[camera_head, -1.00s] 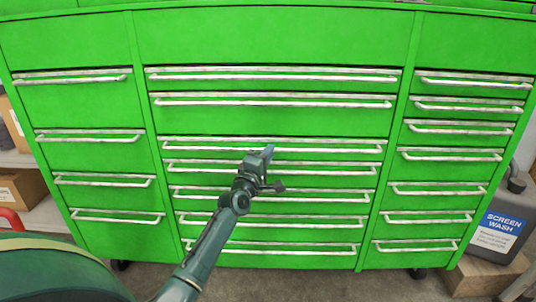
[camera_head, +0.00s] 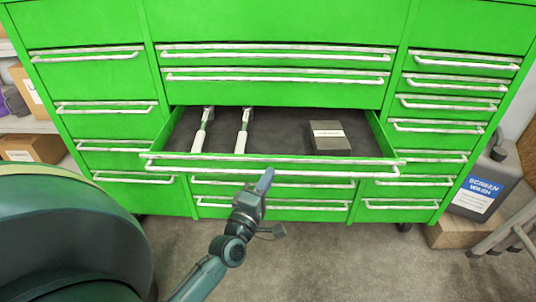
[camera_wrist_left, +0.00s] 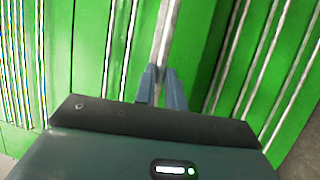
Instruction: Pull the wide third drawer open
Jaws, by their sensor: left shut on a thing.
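The wide third drawer (camera_head: 275,145) in the middle column of the green tool cabinet stands pulled out, its dark liner showing. Its long silver handle (camera_head: 330,172) runs along the front edge. My left gripper (camera_head: 265,178) is at the middle of this handle. In the left wrist view its two blue-grey fingers (camera_wrist_left: 163,84) are shut on the silver handle bar (camera_wrist_left: 165,45). Inside the drawer lie two white-handled tools (camera_head: 243,130) at the left and a dark box with a white label (camera_head: 330,137) at the right. My right gripper is not in view.
Closed narrow drawers (camera_head: 450,110) flank it on the right and others (camera_head: 100,106) on the left. A grey screen wash jug (camera_head: 485,185) stands on a cardboard box at the right. The grey floor (camera_head: 350,260) before the cabinet is clear.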

